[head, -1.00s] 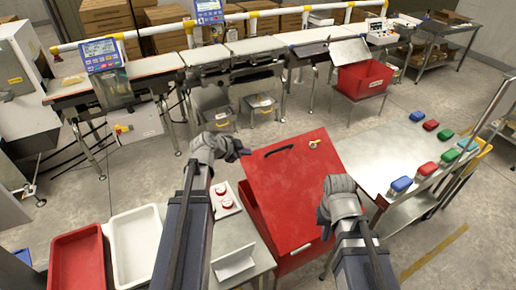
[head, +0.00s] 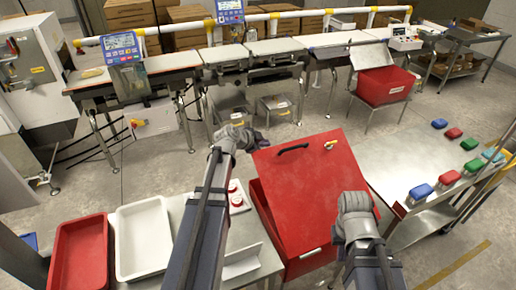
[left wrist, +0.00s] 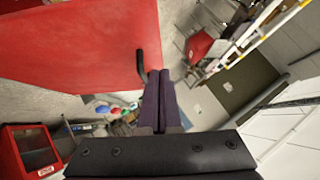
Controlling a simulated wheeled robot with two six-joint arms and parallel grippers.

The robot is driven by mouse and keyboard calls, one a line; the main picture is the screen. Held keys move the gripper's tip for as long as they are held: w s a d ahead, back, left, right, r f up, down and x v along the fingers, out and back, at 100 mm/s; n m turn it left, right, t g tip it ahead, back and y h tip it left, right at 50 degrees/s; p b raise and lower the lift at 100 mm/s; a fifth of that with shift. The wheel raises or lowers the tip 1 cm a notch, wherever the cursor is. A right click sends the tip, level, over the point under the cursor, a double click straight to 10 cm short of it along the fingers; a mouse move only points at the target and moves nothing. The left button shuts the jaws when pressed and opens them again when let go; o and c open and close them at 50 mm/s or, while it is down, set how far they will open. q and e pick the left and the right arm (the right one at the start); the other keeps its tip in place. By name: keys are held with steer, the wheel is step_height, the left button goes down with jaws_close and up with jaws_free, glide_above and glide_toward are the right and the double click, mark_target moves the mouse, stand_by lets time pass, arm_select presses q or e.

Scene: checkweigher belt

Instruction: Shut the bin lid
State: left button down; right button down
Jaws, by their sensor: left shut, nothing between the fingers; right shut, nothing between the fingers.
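The red bin (head: 262,205) stands low in front of me, with its broad red lid (head: 315,195) raised and tilted. My left gripper (head: 262,139) is shut and empty by the lid's upper left corner. In the left wrist view its fingers (left wrist: 161,82) appear close to the handle (left wrist: 141,68); contact cannot be told. My right gripper (head: 338,240) is shut and empty by the lid's right edge, its fingertips mostly hidden.
A red tray (head: 78,260) and a white tray (head: 142,240) lie at left. A steel table (head: 400,175) with several coloured packs is at right. The checkweigher belt (head: 150,72) runs behind. Another red bin (head: 385,88) stands at the back right. Floor between is clear.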

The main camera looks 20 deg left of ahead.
mark_target(270, 148)
arm_select(q)
steer(key=w+f+b, duration=0.1)
steer(key=f, duration=0.1)
steer(key=w+f+b, duration=0.2)
steer(key=shift+a, duration=0.15)
steer(key=shift+w+a+f+b, duration=0.15)
steer(key=shift+a+f+b, duration=0.15)
steer(key=shift+f+b, duration=0.15)
steer(key=w+a+f+b, duration=0.1)
steer(key=f+b, duration=0.4)
steer(key=f, duration=0.1)
steer(key=w+a+f+n+g+h+b, duration=0.1)
steer(key=w+a+f+b, duration=0.1)
steer(key=f+b, duration=0.3)
steer(key=w+a+f+g+h+b, duration=0.1)
steer(key=w+a+f+b, duration=0.1)
steer(key=f+b, duration=0.4)
steer(key=shift+w+a+f+n, duration=0.15)
steer(key=shift+a+f+n, duration=0.05)
steer(key=shift+f+n, duration=0.2)
steer(key=shift+r, duration=0.15)
steer(key=p+v, duration=0.5)
steer(key=v, duration=0.2)
steer(key=shift+r+p, duration=0.25)
steer(key=shift+p, duration=0.05)
